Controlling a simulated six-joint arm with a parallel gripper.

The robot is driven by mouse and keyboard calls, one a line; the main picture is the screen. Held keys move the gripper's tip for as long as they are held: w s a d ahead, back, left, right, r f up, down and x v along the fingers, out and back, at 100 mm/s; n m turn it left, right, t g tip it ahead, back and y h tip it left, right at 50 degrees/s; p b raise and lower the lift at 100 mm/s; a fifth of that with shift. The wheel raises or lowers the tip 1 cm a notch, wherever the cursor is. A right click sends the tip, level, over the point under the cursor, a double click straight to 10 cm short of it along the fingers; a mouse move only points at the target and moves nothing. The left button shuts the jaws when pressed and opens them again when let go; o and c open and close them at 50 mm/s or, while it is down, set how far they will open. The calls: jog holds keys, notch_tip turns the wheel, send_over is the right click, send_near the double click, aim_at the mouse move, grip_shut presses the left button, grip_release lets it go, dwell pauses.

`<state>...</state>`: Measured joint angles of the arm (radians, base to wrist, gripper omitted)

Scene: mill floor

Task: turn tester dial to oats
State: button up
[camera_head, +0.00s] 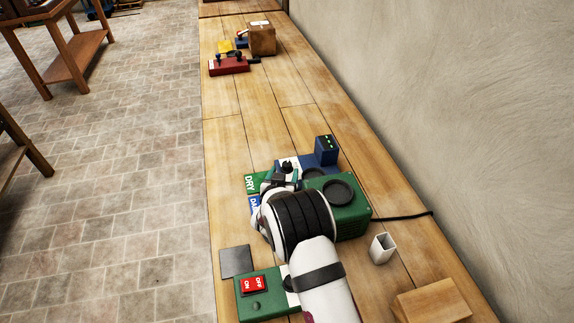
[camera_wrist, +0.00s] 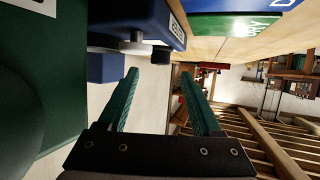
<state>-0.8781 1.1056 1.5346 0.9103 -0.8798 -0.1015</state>
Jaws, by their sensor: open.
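A blue device with a small lit display (camera_head: 327,143) stands on the bench, partly hidden behind my arm. A small dark knob (camera_head: 287,166) sits on its pale front part and may be the tester dial; its markings and setting are too small to read. My gripper (camera_head: 281,180) is beside the green machine, just in front of the knob, mostly hidden by my wrist. In the wrist view my gripper (camera_wrist: 159,73) has two green fingers apart with nothing between them. A blue box (camera_wrist: 135,18) is above the fingers there, apart from them.
A green machine (camera_head: 357,212) with a round black top is right of my wrist. A green DRY sign (camera_head: 251,183) lies left. A red ON/OFF switch (camera_head: 252,284), a white cup (camera_head: 382,248) and a wooden block (camera_head: 432,303) are nearer. The bench middle is clear.

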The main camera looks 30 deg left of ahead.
aim_at(287, 165)
jog(key=x, duration=0.5)
jog(key=shift+f, duration=0.1)
grip_shut()
